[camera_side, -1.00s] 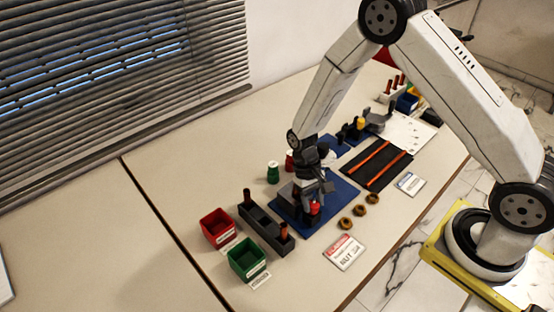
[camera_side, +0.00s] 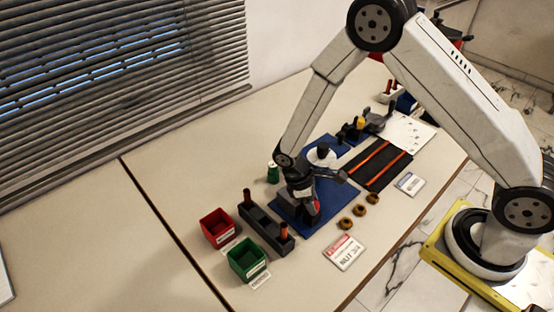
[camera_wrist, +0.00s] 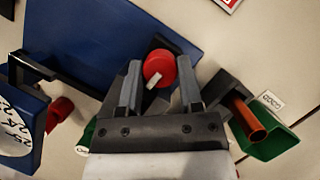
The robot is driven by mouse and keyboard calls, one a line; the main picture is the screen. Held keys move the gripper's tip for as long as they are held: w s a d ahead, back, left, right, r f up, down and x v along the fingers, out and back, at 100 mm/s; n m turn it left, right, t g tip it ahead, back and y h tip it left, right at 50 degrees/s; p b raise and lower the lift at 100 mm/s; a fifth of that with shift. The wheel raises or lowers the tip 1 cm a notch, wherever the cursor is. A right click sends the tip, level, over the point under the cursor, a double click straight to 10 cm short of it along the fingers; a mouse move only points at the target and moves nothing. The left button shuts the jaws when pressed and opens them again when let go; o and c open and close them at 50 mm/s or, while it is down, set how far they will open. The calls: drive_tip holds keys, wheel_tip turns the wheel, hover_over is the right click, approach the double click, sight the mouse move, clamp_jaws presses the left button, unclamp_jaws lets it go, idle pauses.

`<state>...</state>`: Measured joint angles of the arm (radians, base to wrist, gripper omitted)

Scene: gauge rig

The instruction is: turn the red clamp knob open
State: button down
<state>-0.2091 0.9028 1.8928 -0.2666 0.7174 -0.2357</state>
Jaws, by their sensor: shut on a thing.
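The red clamp knob (camera_wrist: 160,66) is a round red cap with a pale bar, seen between the two fingers of my gripper (camera_wrist: 160,82) in the wrist view. My gripper is shut on it. In the side view a small part of the red knob (camera_side: 314,207) shows at the lower end of my gripper (camera_side: 308,204), over the blue plate (camera_side: 326,213). The clamp body under the knob is mostly hidden by my gripper.
A dark block with orange-handled plugs (camera_side: 262,224) stands left of the blue plate, beside red (camera_side: 217,229) and green (camera_side: 247,260) bins. A white dial (camera_wrist: 14,130) stands at the wrist view's left. Brass nuts (camera_side: 359,210) and a sign (camera_side: 344,252) lie near the front edge.

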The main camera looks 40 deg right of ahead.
drive_tip(key=shift+n, duration=0.6)
drive_tip(key=shift+h, duration=0.3)
drive_tip(key=shift+c, duration=1.3)
unclamp_jaws()
drive_tip(key=shift+r, duration=0.1)
drive_tip(key=v, duration=0.7)
drive_tip(key=shift+r, duration=0.35)
